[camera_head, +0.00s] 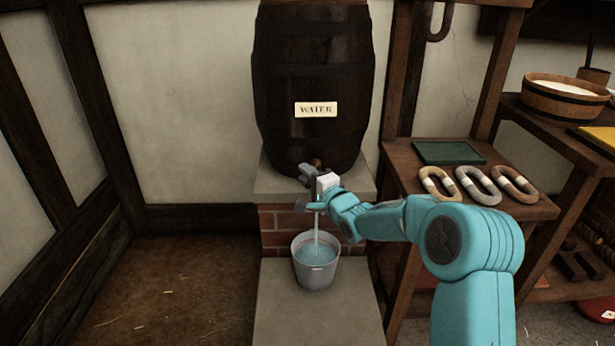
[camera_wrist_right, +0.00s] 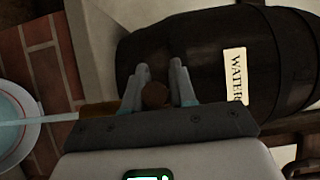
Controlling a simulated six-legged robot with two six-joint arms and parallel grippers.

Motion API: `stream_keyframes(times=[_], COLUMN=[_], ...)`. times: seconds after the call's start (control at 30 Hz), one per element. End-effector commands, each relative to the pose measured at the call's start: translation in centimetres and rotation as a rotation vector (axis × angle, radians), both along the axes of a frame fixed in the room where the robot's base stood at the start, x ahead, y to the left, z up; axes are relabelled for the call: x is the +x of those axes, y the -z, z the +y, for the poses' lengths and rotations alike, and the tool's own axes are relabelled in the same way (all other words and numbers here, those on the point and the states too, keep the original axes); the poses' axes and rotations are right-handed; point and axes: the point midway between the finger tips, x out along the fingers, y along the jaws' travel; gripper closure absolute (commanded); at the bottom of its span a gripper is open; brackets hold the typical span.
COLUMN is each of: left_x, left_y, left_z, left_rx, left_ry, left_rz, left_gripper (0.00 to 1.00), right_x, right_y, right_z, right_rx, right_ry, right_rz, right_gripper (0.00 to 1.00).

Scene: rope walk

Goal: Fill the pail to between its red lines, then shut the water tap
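The grey pail (camera_head: 316,276) stands upright on a stone slab below the barrel. A stream of water (camera_head: 316,232) runs down into it, and bluish water shows inside. In the right wrist view, part of the pail (camera_wrist_right: 34,140) shows at the left edge. The water tap (camera_wrist_right: 98,109) is brown, low on the dark barrel (camera_head: 313,75), and mostly hidden by my right gripper (camera_head: 307,172). In the wrist view, the right gripper's fingers (camera_wrist_right: 160,78) close around the tap's round brown knob (camera_wrist_right: 155,95). My left gripper is not in view.
The barrel sits on a stone-topped brick plinth (camera_head: 275,222). To the right, a wooden shelf (camera_head: 400,160) holds a green tray (camera_head: 448,152) and several rope rings (camera_head: 477,184). A wooden tub (camera_head: 562,98) stands farther right. The floor at left is clear.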

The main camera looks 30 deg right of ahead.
Motion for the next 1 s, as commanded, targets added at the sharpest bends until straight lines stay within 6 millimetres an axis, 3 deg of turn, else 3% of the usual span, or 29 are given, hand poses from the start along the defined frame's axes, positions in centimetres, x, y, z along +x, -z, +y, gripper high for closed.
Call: stream_keyframes(times=[0.27, 0.7, 1.0], left_x=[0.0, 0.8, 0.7], left_y=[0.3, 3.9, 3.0], left_z=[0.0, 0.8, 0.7], left_rx=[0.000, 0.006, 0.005], left_ry=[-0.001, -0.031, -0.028], left_rz=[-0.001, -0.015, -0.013], left_gripper=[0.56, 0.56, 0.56], right_x=[0.0, 1.1, 2.1], right_y=[0.1, 0.3, -0.2], right_z=[0.0, 0.7, 0.9], right_rx=[0.000, 0.002, -0.001], right_ry=[0.006, 0.211, 0.400], right_rz=[-0.001, -0.002, 0.002], right_gripper=[1.00, 1.00, 1.00])
